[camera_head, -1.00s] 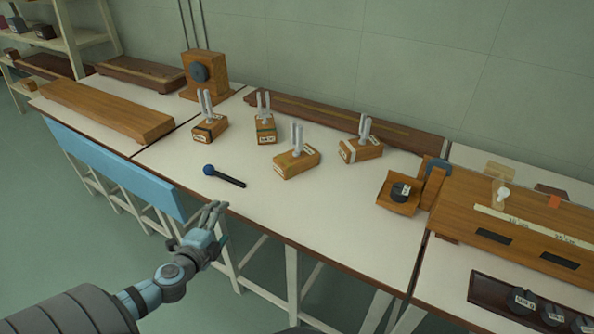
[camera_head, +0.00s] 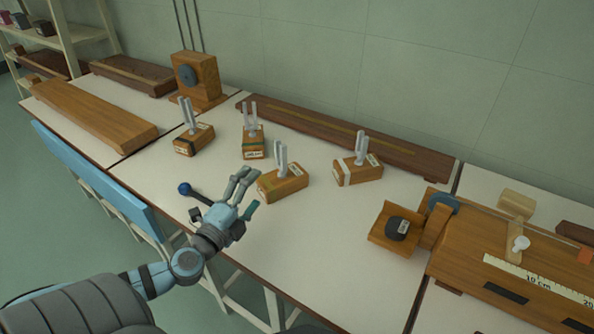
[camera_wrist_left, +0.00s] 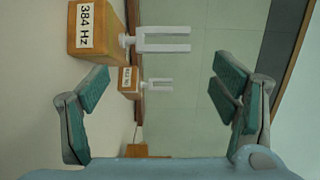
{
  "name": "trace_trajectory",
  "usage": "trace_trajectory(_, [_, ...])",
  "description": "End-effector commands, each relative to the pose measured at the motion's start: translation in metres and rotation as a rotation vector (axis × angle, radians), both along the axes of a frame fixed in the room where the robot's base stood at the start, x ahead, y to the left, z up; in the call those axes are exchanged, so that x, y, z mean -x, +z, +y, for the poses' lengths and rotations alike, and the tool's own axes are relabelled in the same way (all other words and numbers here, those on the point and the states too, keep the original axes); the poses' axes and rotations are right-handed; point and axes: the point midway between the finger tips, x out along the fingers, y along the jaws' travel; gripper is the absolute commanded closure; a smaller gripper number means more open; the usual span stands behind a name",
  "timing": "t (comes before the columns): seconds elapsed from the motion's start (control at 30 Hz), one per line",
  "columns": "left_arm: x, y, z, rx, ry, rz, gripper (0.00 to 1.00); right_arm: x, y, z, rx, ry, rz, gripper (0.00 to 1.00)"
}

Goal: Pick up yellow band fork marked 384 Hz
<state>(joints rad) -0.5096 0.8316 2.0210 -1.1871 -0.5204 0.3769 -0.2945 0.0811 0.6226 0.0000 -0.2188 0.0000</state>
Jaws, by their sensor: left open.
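A tuning fork marked 384 Hz shows in the left wrist view: a wooden box (camera_wrist_left: 95,30) with a white label and a grey two-pronged fork (camera_wrist_left: 165,39). It appears to be the front middle fork box (camera_head: 284,184) in the head view, upright on the white bench; its band colour is hard to make out. My right gripper is not in view.
Other fork boxes stand at the left (camera_head: 193,140), behind (camera_head: 253,150) and to the right (camera_head: 358,170). A blue-headed mallet (camera_head: 185,189) lies left of my gripper, partly hidden by it. A wooden holder (camera_head: 395,228) stands at the right. Front middle bench is clear.

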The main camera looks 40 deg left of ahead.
Motion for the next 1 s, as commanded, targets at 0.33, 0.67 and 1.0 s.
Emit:
trace_trajectory(0.33, [-0.066,0.003,0.004,0.006,-0.01,-0.004,0.2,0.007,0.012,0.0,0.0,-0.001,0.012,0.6])
trace_trajectory(0.67, [-0.108,0.0,0.014,0.003,-0.011,-0.001,0.2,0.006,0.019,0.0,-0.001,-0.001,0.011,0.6])
trace_trajectory(1.0, [-0.147,-0.001,0.025,0.001,-0.011,0.0,0.2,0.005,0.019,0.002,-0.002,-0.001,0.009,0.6])
